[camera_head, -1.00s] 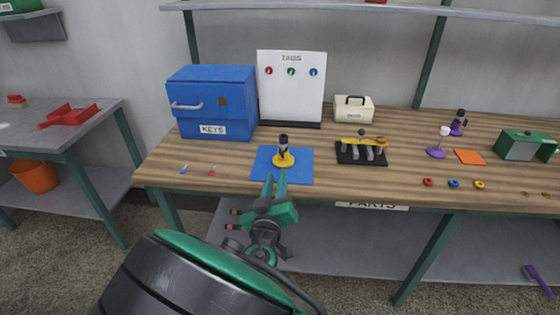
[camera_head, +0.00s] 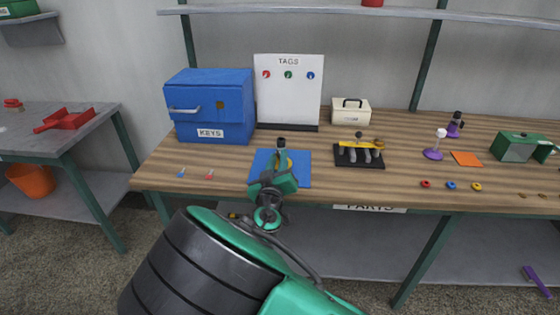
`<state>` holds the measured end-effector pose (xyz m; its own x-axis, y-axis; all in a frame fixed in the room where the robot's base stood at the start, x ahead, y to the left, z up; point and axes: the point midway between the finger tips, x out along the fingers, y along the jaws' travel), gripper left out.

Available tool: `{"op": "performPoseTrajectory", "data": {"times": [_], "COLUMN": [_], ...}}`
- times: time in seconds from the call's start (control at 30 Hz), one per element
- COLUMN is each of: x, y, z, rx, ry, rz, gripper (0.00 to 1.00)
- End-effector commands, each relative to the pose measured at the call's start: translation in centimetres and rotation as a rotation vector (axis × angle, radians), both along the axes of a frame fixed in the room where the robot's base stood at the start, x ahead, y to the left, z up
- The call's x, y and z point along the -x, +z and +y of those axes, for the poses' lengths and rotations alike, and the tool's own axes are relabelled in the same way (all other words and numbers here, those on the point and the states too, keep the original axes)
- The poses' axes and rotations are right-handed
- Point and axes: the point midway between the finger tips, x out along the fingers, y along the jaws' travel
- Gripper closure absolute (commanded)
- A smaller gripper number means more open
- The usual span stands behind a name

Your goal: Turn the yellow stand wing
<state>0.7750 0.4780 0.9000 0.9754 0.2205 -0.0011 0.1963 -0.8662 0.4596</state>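A blue KEYS box (camera_head: 212,105) and white TAGS board (camera_head: 289,91) stand behind. A black rack (camera_head: 360,155) with a yellow top bar is right of the mat. A purple-based stand (camera_head: 455,124) is farther right. Small red and blue pieces lie left of the mat.

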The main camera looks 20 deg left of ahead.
Motion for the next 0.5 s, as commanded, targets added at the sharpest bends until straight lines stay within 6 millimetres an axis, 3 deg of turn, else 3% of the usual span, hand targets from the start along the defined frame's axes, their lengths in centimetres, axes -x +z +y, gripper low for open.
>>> {"op": "performPoseTrajectory", "data": {"times": [0.23, 0.33, 0.5], "x": [-0.08, -0.07, -0.06], "y": [-0.01, -0.01, -0.03], "z": [0.01, 0.01, 0.02], "rx": [0.0, 0.0, 0.0], "ry": [0.0, 0.0, 0.0], "rz": [0.0, 0.0, 0.0], "gripper": [0.78, 1.0, 1.0]}}
